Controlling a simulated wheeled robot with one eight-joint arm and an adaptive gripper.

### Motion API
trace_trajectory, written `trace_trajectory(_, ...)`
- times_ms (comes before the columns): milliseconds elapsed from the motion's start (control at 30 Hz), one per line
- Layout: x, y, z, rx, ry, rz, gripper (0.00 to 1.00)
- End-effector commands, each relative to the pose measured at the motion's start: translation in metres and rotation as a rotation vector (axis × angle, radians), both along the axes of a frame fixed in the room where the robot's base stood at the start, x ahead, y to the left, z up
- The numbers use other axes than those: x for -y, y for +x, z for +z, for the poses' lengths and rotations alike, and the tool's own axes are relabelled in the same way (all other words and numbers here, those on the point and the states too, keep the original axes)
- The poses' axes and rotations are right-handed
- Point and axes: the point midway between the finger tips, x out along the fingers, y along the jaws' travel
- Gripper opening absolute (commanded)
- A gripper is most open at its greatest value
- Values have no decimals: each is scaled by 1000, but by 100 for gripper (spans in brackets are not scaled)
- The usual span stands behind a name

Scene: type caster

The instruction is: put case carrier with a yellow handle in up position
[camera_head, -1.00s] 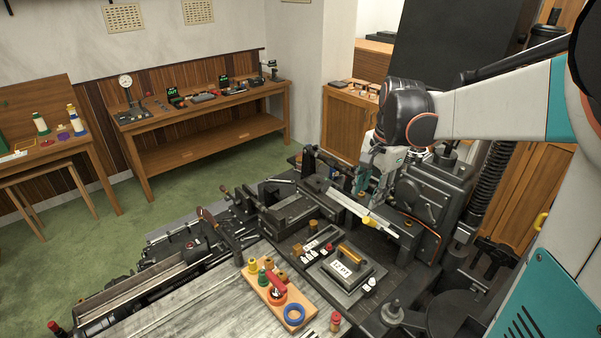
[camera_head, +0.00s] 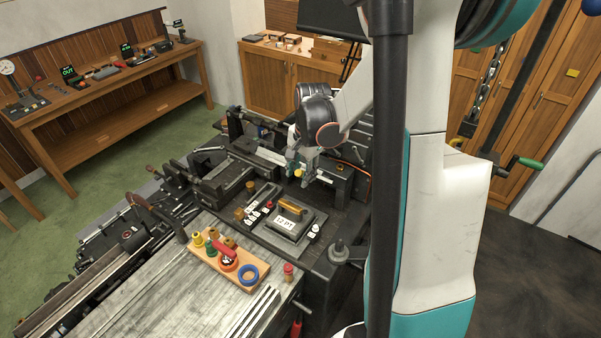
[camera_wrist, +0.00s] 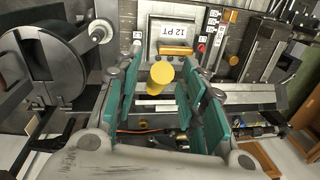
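The yellow handle (camera_head: 298,173) is a short round knob at the front of the casting machine's pale horizontal bar (camera_head: 325,179), taken here as the case carrier. In the wrist view the yellow handle (camera_wrist: 158,76) stands between my teal finger pads, with visible gaps at both sides. My gripper (camera_head: 302,162) is open, pointing down at the handle; it also shows open in the wrist view (camera_wrist: 161,88). Contact with the handle cannot be seen. The carrier body is partly hidden by my fingers.
A dark block labelled 12 PT (camera_head: 290,222) with a brass-yellow handle lies in front of the carrier. A wooden tray (camera_head: 230,262) with coloured parts sits nearer. A round black drum (camera_wrist: 45,65) is left in the wrist view. Machine parts crowd my gripper.

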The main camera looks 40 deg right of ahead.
Motion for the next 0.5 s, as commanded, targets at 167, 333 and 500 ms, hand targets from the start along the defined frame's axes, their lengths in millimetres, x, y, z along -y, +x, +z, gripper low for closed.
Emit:
trace_trajectory(167,-1,1,-9,0,0,0,38)
trace_trajectory(333,-1,1,-11,0,0,0,38)
trace_trajectory(500,-1,1,-10,0,0,0,27)
